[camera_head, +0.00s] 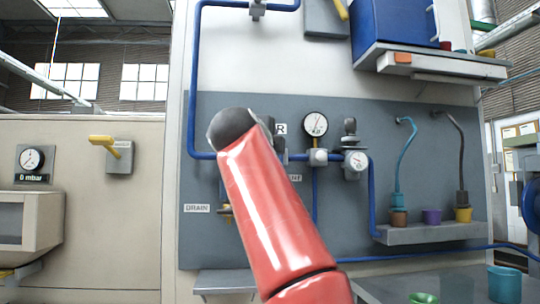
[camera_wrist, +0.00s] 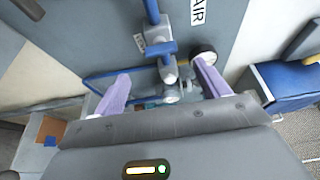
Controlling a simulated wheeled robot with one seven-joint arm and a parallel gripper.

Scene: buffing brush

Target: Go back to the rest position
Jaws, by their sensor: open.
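My gripper (camera_wrist: 165,90) shows in the wrist view with its two lilac fingers wide apart and nothing held between them. A blue valve with a grey body (camera_wrist: 160,48) on a blue pipe stands beyond the fingers, and a round black-rimmed gauge (camera_wrist: 204,55) is beside the right finger. I cannot tell whether that finger touches the gauge. In the head view my red arm rises in front of the grey panel and hides part of it; the gripper itself is hidden there.
The grey wall panel (camera_head: 345,220) carries blue pipes, gauges (camera_head: 316,124) and a shelf (camera_head: 430,233) with small coloured cups. A blue box (camera_head: 395,28) hangs at upper right. A teal cup (camera_head: 504,284) and a green cup (camera_head: 423,298) stand on the table (camera_head: 460,285) at lower right.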

